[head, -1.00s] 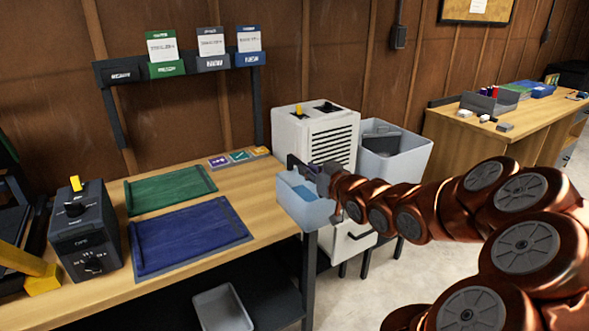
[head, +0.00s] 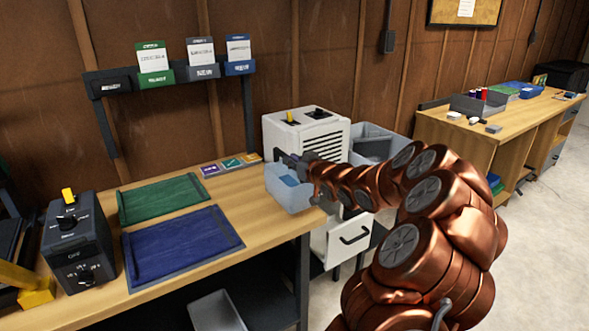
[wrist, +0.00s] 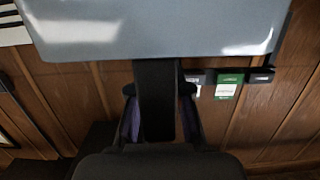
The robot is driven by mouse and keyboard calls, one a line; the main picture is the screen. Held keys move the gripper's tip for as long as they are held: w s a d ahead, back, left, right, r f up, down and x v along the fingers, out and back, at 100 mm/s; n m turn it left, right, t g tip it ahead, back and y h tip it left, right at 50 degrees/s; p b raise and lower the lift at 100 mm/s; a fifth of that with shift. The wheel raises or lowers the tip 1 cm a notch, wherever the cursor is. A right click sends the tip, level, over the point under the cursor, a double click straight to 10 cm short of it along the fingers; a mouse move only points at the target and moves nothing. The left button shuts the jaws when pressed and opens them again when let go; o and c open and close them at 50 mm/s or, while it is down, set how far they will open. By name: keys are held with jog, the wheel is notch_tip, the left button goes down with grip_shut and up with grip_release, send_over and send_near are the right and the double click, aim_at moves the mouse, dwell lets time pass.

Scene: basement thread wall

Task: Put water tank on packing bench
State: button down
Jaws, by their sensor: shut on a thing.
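The water tank (head: 288,190) is a pale translucent blue, open-topped bin with blue inside. In the head view it hangs at the right end of the packing bench (head: 262,228), overlapping the bench's edge; I cannot tell whether it touches the top. My gripper (head: 292,163) is shut on the tank's dark handle on its far side. In the wrist view the tank's pale grey-blue wall (wrist: 150,28) fills the top, and my gripper (wrist: 158,110) closes around the dark handle below it. The fingertips are partly hidden in the head view.
A green mat (head: 163,198) and a blue mat (head: 183,247) lie on the bench, with a dark control box (head: 78,245) at left. A white dehumidifier (head: 305,133) and a grey bin (head: 385,140) stand behind the tank. Bare wood lies between mats and tank.

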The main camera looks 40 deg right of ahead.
jog(key=shift+w+d, duration=0.15)
jog(key=shift+w, duration=0.15)
jog(key=shift+f, duration=1.9)
jog(key=c, duration=1.1)
grip_release()
jog(key=s+a+r, duration=0.1)
jog(key=s+r, duration=0.1)
jog(key=s, duration=1)
jog(key=shift+b, duration=0.4)
